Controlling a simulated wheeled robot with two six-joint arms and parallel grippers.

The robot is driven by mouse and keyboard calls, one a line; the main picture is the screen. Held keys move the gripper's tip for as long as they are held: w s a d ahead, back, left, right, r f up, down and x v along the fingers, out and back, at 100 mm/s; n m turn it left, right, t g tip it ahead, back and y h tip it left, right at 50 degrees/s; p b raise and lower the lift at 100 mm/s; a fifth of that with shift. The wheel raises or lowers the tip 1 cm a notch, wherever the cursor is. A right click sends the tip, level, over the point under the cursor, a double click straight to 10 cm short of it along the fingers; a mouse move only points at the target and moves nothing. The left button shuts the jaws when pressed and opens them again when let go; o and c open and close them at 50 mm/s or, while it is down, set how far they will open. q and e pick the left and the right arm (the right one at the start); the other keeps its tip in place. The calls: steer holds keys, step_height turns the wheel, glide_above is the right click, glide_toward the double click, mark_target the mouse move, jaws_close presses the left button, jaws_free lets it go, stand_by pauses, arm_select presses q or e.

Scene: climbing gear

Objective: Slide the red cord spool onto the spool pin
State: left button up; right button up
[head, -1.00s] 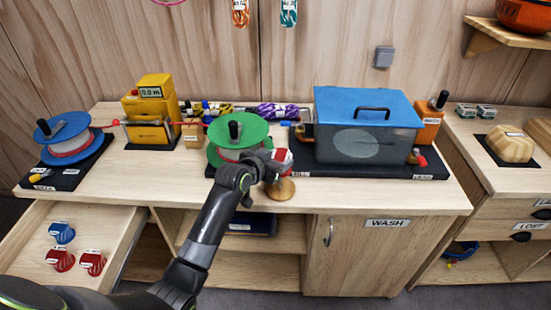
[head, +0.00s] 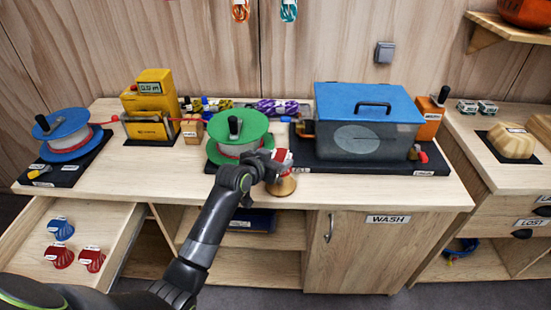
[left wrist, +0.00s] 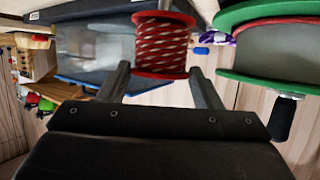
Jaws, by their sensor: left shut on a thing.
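The red cord spool (head: 283,157), with pale flecked cord, is between the fingers of my left gripper (head: 272,161) in the head view. It also shows in the left wrist view (left wrist: 162,46), between the fingertips of the left gripper (left wrist: 160,68). My left gripper is shut on it. The spool pin's round brass-coloured base (head: 281,187) stands near the table's front edge, directly below the spool. In the left wrist view a thin shaft meets the spool's end. I cannot tell how far the spool is around the pin. My right gripper is not in view.
A green-flanged reel (head: 238,130) stands close left of the gripper. A blue-lidded tank (head: 366,105) stands to the right on a black base. A yellow meter (head: 150,105) and blue reel (head: 62,135) are farther left. An open drawer (head: 125,225) juts out at lower left.

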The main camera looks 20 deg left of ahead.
arm_select(q)
steer(key=shift+f, duration=0.4)
steer(key=shift+f+b, duration=0.95)
steer(key=shift+f, duration=0.15)
steer(key=o, duration=1.1)
steer(key=shift+s, duration=0.15)
steer(key=b+v, duration=0.1)
steer(key=v, duration=1.6)
